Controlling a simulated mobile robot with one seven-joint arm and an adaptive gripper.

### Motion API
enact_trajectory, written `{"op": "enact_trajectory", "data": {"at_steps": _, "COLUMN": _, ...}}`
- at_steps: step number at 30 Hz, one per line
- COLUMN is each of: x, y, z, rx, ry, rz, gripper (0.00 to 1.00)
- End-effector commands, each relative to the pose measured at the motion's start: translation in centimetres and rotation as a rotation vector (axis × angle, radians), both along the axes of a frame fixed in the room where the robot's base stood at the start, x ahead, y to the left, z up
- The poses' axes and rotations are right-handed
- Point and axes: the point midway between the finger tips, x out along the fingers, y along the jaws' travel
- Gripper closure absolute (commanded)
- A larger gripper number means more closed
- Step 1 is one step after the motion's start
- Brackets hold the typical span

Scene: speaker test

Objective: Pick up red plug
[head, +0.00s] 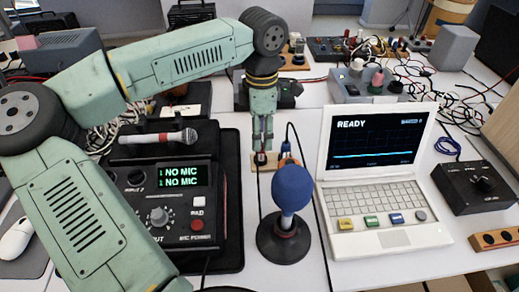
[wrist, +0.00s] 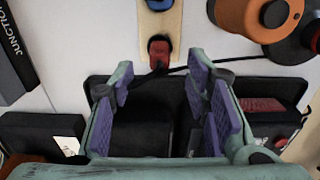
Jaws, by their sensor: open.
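The red plug (wrist: 159,50) sits on a pale wooden strip (wrist: 158,24) in the wrist view, upper middle, with a dark cable running from it to the right. In the head view the red plug (head: 261,158) shows small at the fingertips, partly hidden by them. My gripper (wrist: 157,76) is open, its purple pads apart and nothing between them. The plug appears just beyond the fingertips, roughly centred between them. In the head view my gripper (head: 262,146) points down over the wooden strip; I cannot tell if it touches the plug.
A blue-headed microphone (head: 292,188) on a round stand is close in front of my gripper. A white laptop (head: 374,178) reads READY at the right. A black mixer (head: 185,185) reads NO MIC at the left. A blue plug (wrist: 157,5) sits farther up the strip.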

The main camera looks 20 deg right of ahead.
Motion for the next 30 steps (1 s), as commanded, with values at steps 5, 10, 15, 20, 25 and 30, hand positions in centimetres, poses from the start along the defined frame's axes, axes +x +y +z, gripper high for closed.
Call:
{"op": "enact_trajectory", "data": {"at_steps": 5, "x": -0.1, "y": 0.0, "z": -1.6, "rx": -0.002, "ry": 0.002, "rz": -0.002, "gripper": 0.57}}
{"op": "enact_trajectory", "data": {"at_steps": 10, "x": 0.0, "y": 0.1, "z": -4.3, "rx": -0.003, "ry": 0.003, "rz": -0.001, "gripper": 0.57}}
{"op": "enact_trajectory", "data": {"at_steps": 15, "x": 0.0, "y": 0.1, "z": -5.8, "rx": -0.004, "ry": 0.001, "rz": 0.0, "gripper": 0.57}}
{"op": "enact_trajectory", "data": {"at_steps": 20, "x": 0.0, "y": 0.1, "z": -5.9, "rx": -0.004, "ry": 0.0, "rz": 0.0, "gripper": 0.57}}
{"op": "enact_trajectory", "data": {"at_steps": 25, "x": 0.0, "y": 0.1, "z": -5.9, "rx": -0.003, "ry": 0.0, "rz": 0.0, "gripper": 0.64}}
{"op": "enact_trajectory", "data": {"at_steps": 30, "x": 0.0, "y": 0.1, "z": -5.9, "rx": -0.003, "ry": 0.0, "rz": 0.0, "gripper": 0.76}}
